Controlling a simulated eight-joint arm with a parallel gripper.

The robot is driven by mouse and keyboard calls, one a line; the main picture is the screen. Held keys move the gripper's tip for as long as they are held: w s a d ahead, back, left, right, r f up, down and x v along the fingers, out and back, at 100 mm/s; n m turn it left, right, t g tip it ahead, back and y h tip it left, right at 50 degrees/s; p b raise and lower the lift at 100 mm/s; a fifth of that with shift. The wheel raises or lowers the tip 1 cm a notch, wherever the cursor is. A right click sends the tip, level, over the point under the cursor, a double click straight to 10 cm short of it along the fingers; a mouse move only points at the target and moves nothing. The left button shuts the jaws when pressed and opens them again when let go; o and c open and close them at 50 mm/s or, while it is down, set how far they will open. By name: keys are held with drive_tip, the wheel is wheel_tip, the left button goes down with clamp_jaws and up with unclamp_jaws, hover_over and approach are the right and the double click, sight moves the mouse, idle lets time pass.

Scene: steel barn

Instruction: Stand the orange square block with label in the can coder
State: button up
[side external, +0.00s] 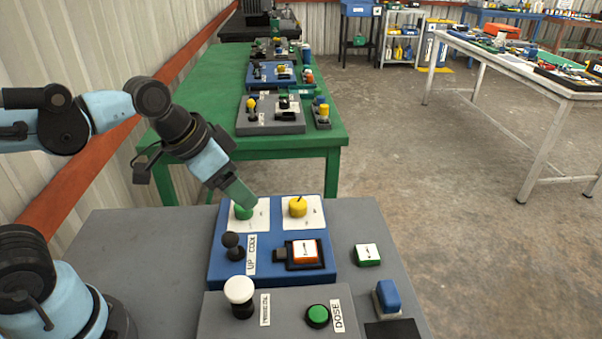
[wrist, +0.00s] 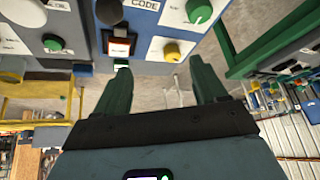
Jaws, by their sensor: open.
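The orange square block with a white label on top (side external: 304,251) sits in a black square holder (side external: 318,265) on the blue panel marked CODE (side external: 232,272), apparently the can coder. In the wrist view the block (wrist: 120,46) shows dark red-orange, beyond my left finger, inside its black frame. My gripper (side external: 240,193) is tilted above the panel's back-left part, near the green knob (side external: 243,211). Its two green fingers stand wide apart and empty in the wrist view (wrist: 163,78). The block is well away from the fingers. Its lower part is hidden in the holder.
The panel also bears a yellow knob (side external: 298,207) and a black ball lever (side external: 232,245). A green block with a white label (side external: 367,254) and a blue block (side external: 387,296) stand to the right. A grey DOSE panel (side external: 280,315) is in front.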

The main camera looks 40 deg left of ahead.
drive_tip(key=a+n, duration=0.1)
drive_tip(key=s+a+n+t+y, duration=0.1)
drive_tip(key=a+f+n, duration=0.1)
drive_tip(key=a, duration=0.1)
drive_tip(key=shift+s+f+n+t, duration=0.1)
drive_tip(key=shift+s+n+t, duration=0.05)
drive_tip(key=shift+n+t, duration=0.15)
drive_tip(key=shift+c, duration=0.4)
idle(0.6)
